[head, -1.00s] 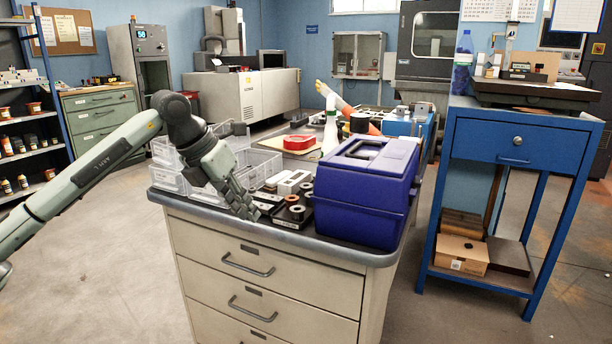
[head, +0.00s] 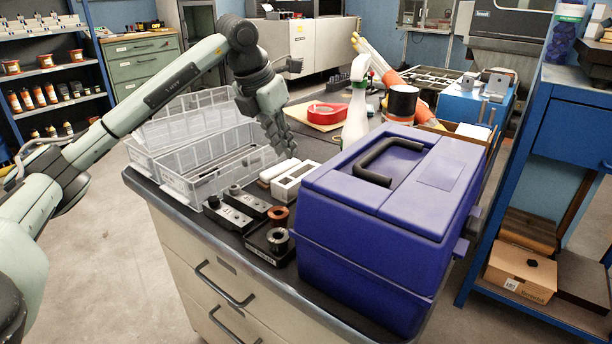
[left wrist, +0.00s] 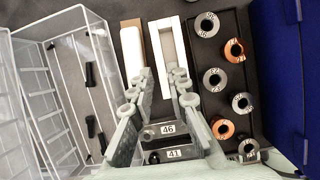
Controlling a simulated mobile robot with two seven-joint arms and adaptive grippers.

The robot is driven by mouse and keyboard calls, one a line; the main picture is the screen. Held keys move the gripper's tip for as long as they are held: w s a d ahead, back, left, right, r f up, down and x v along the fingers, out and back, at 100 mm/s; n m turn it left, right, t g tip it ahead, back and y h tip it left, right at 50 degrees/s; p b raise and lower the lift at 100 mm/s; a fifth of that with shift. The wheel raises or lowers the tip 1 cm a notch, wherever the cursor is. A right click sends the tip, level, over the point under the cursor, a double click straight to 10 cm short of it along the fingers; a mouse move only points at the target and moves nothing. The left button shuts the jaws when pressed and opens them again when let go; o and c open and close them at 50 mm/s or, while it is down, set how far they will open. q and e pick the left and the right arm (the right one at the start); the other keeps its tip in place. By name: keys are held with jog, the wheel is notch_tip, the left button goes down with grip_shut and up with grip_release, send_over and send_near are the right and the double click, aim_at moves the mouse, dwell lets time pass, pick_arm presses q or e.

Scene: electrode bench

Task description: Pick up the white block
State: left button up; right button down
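Two pale blocks lie side by side on the bench between the clear bins and the blue case. One is a white block with rectangular openings (head: 294,180), also in the left wrist view (left wrist: 168,48). The other is a narrower white block (head: 276,169) with a tan side, also in the left wrist view (left wrist: 131,47). My left gripper (head: 288,152) is above the bench by their far ends. In the left wrist view the fingers (left wrist: 163,75) are apart with nothing between them, overlapping the blocks' near ends. My right gripper is not in view.
Clear bins (head: 208,160) stand left of the blocks. The large blue case (head: 375,240) stands close on the right. A black holder with metal and copper rings (head: 272,246) and dark numbered pieces (head: 229,212) sit in front. A spray bottle (head: 357,105) stands behind.

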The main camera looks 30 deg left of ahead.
aim_at(292, 170)
pick_arm(q)
jog(key=x, duration=0.6)
jog(key=shift+a+f, duration=0.1)
jog(key=shift+f, duration=0.2)
jog(key=shift+c, duration=0.2)
grip_shut()
jog(key=shift+r, duration=0.1)
